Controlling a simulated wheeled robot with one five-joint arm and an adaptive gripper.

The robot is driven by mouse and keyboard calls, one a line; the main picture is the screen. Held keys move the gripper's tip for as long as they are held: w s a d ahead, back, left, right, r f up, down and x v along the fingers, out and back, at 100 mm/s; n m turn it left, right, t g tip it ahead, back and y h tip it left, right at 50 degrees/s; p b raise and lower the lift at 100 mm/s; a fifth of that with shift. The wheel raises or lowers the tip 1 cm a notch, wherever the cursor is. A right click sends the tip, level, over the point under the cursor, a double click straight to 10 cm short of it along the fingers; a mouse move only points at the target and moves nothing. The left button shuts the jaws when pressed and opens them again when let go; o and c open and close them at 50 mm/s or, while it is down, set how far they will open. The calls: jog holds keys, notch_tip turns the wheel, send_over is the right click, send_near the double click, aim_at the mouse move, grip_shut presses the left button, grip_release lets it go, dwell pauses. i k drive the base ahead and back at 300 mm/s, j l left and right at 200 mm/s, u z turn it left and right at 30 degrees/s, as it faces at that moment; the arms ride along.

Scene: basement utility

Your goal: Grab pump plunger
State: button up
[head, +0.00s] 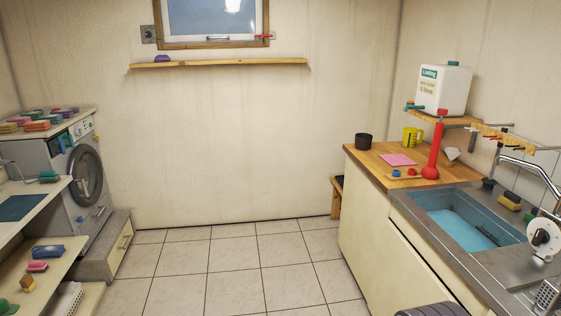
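A red plunger (435,150) stands upright on the wooden worktop at the right, close to the back edge of the sink. The top of the handle reaches up near a small wooden shelf.
A blue-lined sink (465,222) lies in front of the plunger. A pink cloth (397,159), yellow mug (410,137) and dark pot (364,141) stand nearby. A white canister (444,88) sits on the shelf above. The tiled floor (235,265) is clear.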

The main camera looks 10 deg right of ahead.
aim_at(430, 172)
jog(key=i+z, duration=0.25)
jog(key=i, duration=0.4)
jog(key=i+j+z, duration=0.25)
jog(key=i, duration=0.35)
jog(key=i+l+z, duration=0.15)
jog(key=z, duration=0.3)
jog(key=i+z, duration=0.7)
jog(key=z, duration=0.15)
jog(key=i+u, duration=0.1)
jog(key=u, duration=0.2)
